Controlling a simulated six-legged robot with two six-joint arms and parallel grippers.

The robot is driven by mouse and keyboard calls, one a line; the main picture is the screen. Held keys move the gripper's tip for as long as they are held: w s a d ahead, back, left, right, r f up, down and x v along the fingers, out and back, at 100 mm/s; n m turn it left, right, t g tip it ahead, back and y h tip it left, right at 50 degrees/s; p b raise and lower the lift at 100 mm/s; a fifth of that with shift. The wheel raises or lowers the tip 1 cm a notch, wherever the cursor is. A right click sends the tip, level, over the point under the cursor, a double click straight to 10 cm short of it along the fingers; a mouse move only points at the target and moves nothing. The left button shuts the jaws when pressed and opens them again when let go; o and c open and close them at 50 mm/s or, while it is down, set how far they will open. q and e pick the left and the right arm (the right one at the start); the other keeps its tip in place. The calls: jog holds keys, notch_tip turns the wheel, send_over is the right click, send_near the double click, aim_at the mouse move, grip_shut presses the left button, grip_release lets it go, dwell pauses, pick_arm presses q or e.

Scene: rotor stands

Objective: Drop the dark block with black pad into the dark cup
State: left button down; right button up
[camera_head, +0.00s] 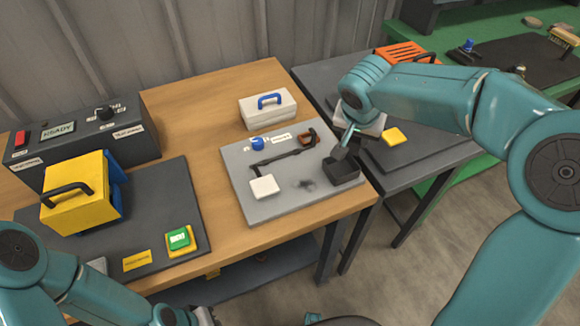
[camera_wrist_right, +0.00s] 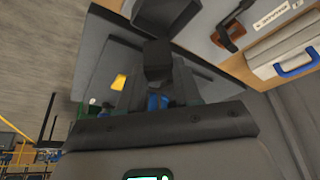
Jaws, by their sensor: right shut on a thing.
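The dark cup (camera_head: 345,178) is a square, open-topped dark box at the right front corner of a light grey board. It also shows at the top of the right wrist view (camera_wrist_right: 172,22). My right gripper (camera_head: 347,138) is just above the cup, pointing down. Its blue fingertips (camera_wrist_right: 158,102) are shut on the dark block (camera_wrist_right: 157,58), which also shows below the gripper in the head view (camera_head: 339,153). The black pad cannot be told apart. My left gripper (camera_head: 204,316) is partly cut off at the bottom edge, its jaws unclear.
The light grey board (camera_head: 240,170) also bears a white pad (camera_head: 265,187), a blue knob (camera_head: 257,143) and a dark bar with an orange-brown end. A white case (camera_head: 267,108) stands behind it. A yellow case (camera_head: 75,196) and a green button (camera_head: 179,238) are at left.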

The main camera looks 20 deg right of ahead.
jog(key=shift+a, duration=0.15)
jog(key=o, duration=1.1)
jog(key=shift+r, duration=0.1)
jog(key=p+v, duration=0.1)
jog(key=v, duration=1.5)
jog(key=shift+r, duration=0.1)
